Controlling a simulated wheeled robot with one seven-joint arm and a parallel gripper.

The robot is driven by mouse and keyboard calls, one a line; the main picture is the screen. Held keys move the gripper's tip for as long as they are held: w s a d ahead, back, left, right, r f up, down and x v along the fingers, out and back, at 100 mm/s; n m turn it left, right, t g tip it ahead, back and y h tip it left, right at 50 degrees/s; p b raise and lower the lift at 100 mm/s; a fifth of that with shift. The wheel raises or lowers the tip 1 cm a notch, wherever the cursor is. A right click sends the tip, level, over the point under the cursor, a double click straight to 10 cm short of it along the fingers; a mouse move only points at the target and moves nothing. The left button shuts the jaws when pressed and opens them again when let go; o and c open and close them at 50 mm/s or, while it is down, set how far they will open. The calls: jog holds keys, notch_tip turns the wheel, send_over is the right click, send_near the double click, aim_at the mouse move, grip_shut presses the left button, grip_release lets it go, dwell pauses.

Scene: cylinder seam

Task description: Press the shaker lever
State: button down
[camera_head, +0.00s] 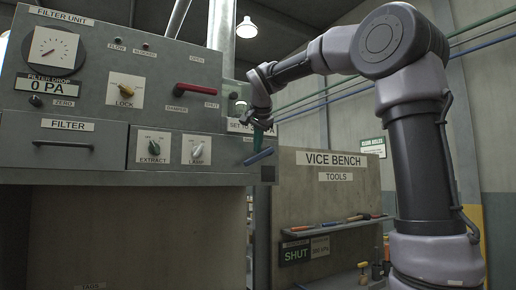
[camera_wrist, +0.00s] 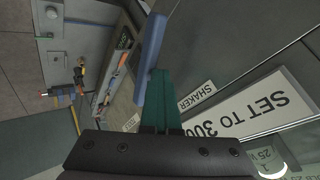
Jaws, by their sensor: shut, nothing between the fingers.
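The shaker lever shows as a blue bar (camera_head: 258,156) at the right end of the filter cabinet, tilted up to the right. In the wrist view the blue bar (camera_wrist: 152,45) runs past the fingertips, close to the SHAKER label (camera_wrist: 197,95). My gripper (camera_head: 257,146) has teal fingers pointing down, with their tips just above or at the bar. In the wrist view my gripper (camera_wrist: 161,72) is shut, its fingers together with nothing between them. I cannot tell whether the tips touch the bar. The lever's mount is hidden.
The filter cabinet (camera_head: 60,150) fills the left, with a red damper handle (camera_head: 196,88) and several knobs. A SET TO 300 sign (camera_wrist: 262,107) lies beside the fingers. The vice bench panel (camera_head: 330,200) with a tool shelf (camera_head: 340,225) stands behind, to the right.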

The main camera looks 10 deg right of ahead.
jog(key=shift+f, duration=0.55)
jog(key=shift+r, duration=0.1)
dwell(0.4)
jog(key=shift+r, duration=2.35)
jog(key=shift+r, duration=2.55)
notch_tip(320, 180, up, 4)
jog(key=shift+f, duration=0.15)
